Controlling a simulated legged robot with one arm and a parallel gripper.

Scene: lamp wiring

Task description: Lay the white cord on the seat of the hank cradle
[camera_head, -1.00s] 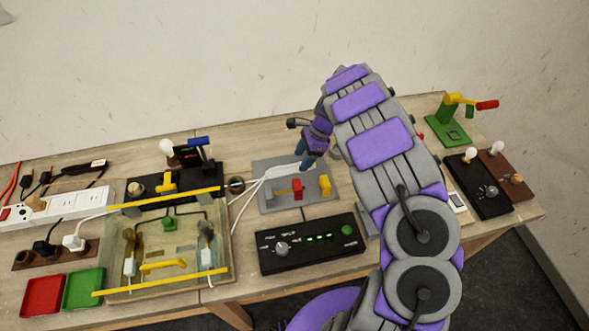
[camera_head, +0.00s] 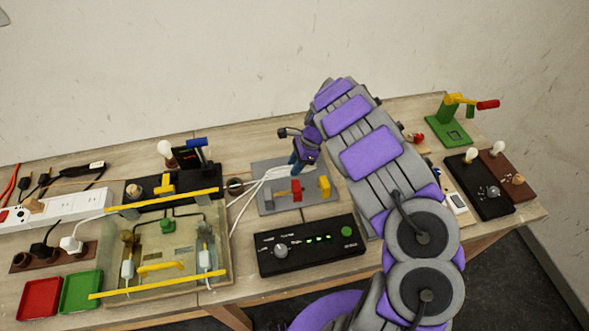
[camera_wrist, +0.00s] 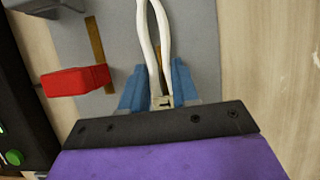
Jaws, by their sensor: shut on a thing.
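My gripper (camera_head: 297,168) is over the back part of a grey plate (camera_head: 268,206) that carries a red piece (camera_head: 296,190) and a yellow piece (camera_head: 324,187). This plate may be the hank cradle; I cannot tell for sure. The white cord (camera_head: 262,180) runs from my gripper to the left in several strands. In the wrist view, the blue fingers (camera_wrist: 157,88) are shut on the white cord (camera_wrist: 153,45), with two strands running up between them. The red piece (camera_wrist: 76,82) is left of the fingers. Whether the held cord touches the plate is unclear.
A black control box (camera_head: 312,246) stands in front of the plate. A clear tank with yellow bars (camera_head: 160,298) is to the left, near a white power strip (camera_head: 62,208). A green stand (camera_head: 447,130) and lamp bases (camera_head: 480,190) are at the right.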

